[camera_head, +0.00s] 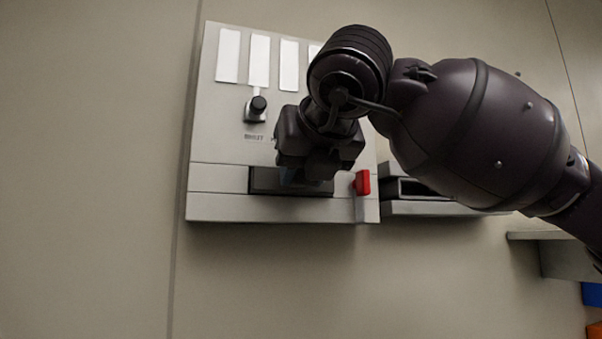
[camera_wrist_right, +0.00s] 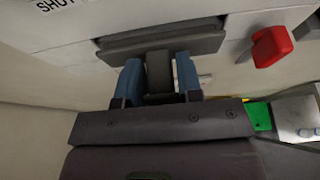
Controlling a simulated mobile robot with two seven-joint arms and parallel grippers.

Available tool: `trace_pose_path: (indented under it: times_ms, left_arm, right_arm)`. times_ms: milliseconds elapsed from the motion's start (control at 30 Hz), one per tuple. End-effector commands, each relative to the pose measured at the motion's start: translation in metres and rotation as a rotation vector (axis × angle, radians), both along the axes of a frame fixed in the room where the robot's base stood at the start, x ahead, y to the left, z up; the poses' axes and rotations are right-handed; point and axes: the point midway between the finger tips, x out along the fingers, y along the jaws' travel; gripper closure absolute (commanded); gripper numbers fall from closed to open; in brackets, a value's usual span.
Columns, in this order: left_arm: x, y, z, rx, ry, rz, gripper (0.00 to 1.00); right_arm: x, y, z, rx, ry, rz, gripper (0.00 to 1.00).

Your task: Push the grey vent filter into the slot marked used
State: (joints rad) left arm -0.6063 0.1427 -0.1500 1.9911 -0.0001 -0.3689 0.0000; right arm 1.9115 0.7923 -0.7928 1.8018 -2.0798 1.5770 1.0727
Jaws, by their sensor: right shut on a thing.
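My right gripper (camera_head: 312,178) is at the lower front of a light wall unit (camera_head: 225,180), at a wide dark bar (camera_head: 262,181). In the right wrist view, its blue fingertips (camera_wrist_right: 158,82) are shut on a dark grey block (camera_wrist_right: 159,70). That block meets or overlaps the wide dark grey bar (camera_wrist_right: 205,42) on the unit's face; I cannot tell whether they are one piece. I cannot tell if this block is the vent filter. No marking "used" is readable. My left gripper is not in view.
A red block (camera_head: 362,183) sticks out just right of the bar. A black knob (camera_head: 257,106) is above left, under white strips (camera_head: 259,62). A dark-mouthed holder (camera_head: 415,190) is to the right. A shelf (camera_head: 565,258) stands lower right. Below the unit is bare wall.

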Motion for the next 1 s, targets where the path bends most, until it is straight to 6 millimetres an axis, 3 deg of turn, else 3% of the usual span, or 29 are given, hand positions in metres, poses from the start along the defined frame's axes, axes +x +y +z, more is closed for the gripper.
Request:
trace_pose_path:
  times_ms: [1000]
  left_arm:
    - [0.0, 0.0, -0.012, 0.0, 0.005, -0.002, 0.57]
  right_arm:
    - [-0.019, -0.006, -0.001, 0.0, 0.0, 0.0, 0.91]
